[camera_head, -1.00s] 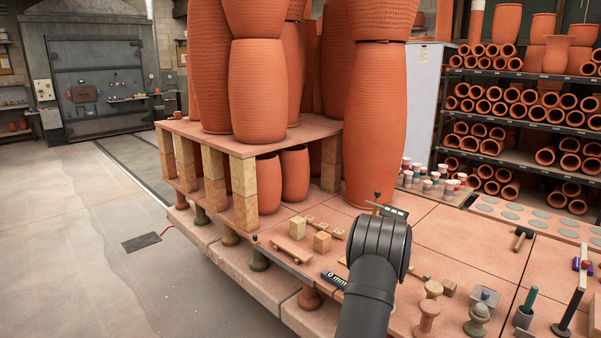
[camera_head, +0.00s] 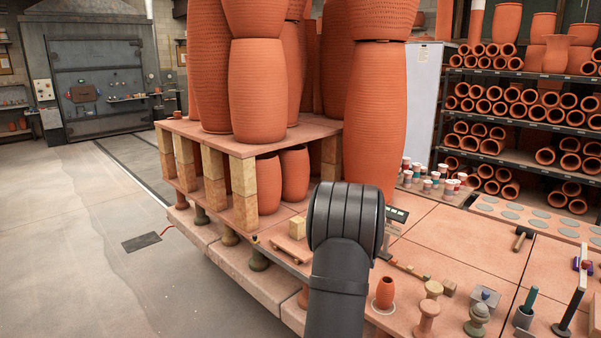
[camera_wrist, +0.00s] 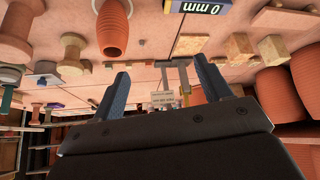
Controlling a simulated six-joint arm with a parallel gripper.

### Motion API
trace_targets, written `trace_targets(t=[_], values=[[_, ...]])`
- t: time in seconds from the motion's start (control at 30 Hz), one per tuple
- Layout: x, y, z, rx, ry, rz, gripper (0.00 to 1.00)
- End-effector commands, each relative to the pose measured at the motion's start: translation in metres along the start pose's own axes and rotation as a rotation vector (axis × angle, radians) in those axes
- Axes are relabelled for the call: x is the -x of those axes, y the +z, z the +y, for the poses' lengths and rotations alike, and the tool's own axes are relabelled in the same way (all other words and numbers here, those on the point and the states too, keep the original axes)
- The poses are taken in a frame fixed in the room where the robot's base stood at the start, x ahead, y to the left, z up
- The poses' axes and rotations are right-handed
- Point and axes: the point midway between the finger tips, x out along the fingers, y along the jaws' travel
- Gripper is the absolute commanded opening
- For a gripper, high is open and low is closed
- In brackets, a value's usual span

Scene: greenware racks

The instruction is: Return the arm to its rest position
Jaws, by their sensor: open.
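My arm's dark grey wrist and link rise from the bottom middle of the head view, in front of the terracotta work slab (camera_head: 453,241). They hide my gripper there. In the wrist view my gripper (camera_wrist: 160,78) shows two blue fingers standing well apart, with nothing held between them. A small terracotta vase (camera_head: 384,293) stands upright on a pale disc, just right of my arm. It also shows in the wrist view (camera_wrist: 113,28), clear of the fingers.
Tall stacked terracotta pots (camera_head: 377,120) stand close behind my arm. A raised shelf (camera_head: 193,137) on block props stands to the left.

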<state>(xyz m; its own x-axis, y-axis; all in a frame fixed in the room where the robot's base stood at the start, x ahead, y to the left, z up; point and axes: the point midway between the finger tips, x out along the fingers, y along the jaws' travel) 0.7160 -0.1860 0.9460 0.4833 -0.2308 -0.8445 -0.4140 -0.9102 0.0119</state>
Motion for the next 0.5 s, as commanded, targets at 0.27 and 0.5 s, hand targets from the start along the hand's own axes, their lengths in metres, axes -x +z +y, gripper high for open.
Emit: trace_targets(t=[0.27,0.5], values=[[0.032,0.033,-0.035,0.021,-0.012,0.000,0.71],[0.060,0.065,-0.057,0.031,-0.020,0.002,0.71]])
